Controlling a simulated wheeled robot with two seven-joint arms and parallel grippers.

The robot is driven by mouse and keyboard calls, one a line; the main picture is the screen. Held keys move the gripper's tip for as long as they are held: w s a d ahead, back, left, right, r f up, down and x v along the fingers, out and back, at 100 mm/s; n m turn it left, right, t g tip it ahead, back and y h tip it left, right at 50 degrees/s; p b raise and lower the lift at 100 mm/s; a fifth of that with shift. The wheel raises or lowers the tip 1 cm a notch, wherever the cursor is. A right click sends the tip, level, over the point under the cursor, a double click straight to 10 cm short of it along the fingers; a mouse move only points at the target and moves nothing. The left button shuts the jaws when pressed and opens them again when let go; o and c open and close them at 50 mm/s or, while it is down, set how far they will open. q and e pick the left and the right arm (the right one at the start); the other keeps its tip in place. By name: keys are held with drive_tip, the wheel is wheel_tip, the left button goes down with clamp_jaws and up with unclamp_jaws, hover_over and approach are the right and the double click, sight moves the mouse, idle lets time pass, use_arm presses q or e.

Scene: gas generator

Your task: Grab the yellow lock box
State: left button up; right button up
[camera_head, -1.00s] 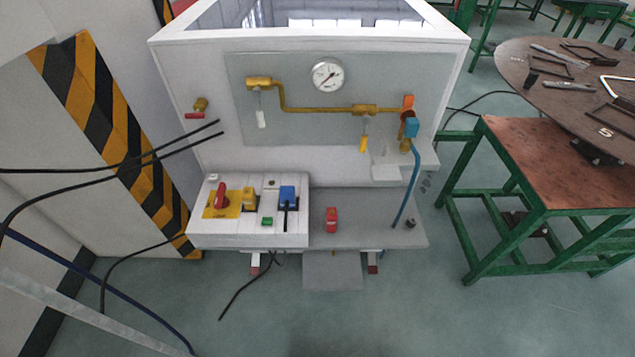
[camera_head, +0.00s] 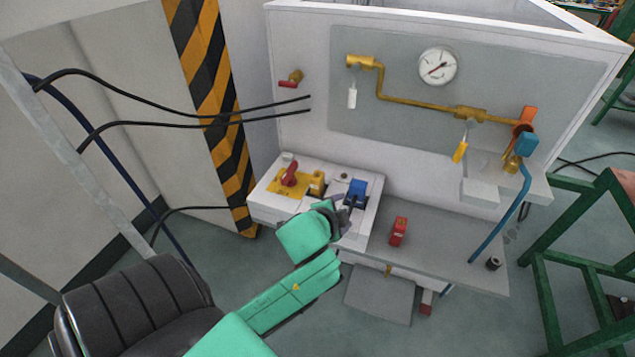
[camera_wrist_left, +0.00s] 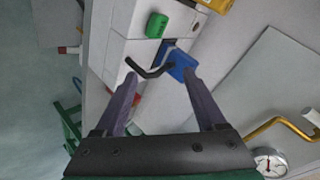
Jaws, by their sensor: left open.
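The yellow lock box (camera_head: 316,183) is a small block on the white control panel, just right of the red switch on its yellow plate. A yellow piece, probably the same box, is cut off at the top edge of the left wrist view (camera_wrist_left: 217,4). My left gripper (camera_head: 340,207) is over the panel's front part, right of and nearer than the lock box. In the left wrist view its fingers (camera_wrist_left: 162,85) are spread apart. A blue block (camera_wrist_left: 183,62) with a dark bent lever shows beyond them. My right gripper is not in view.
The red switch (camera_head: 289,173) stands left of the lock box, and the blue block (camera_head: 356,191) right of it. A red block (camera_head: 398,231) is on the grey shelf. Brass pipe and a gauge (camera_head: 437,66) are on the back wall. Black cables (camera_head: 160,113) hang at left.

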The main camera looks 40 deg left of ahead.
use_arm(q)
drive_tip(key=w+d+r+m+t, duration=0.2)
drive_tip(key=w+r+m+t, duration=0.4)
drive_tip(key=r, duration=0.5)
drive_tip(key=d+r+m+h, duration=0.6)
drive_tip(key=r+m+h, duration=0.1)
drive_tip(key=m, duration=0.7)
drive_tip(key=d+r+m+h, duration=0.7)
drive_tip(key=m, duration=0.6)
drive_tip(key=m+g+y, duration=1.2)
drive_tip(key=m+y, duration=0.1)
drive_tip(key=m, duration=1.3)
approach(317, 176)
drive_tip(key=shift+g, duration=0.3)
drive_tip(key=x, duration=1.1)
drive_tip(key=shift+w+a, duration=0.1)
drive_tip(key=shift+w, duration=0.15)
clamp_jaws()
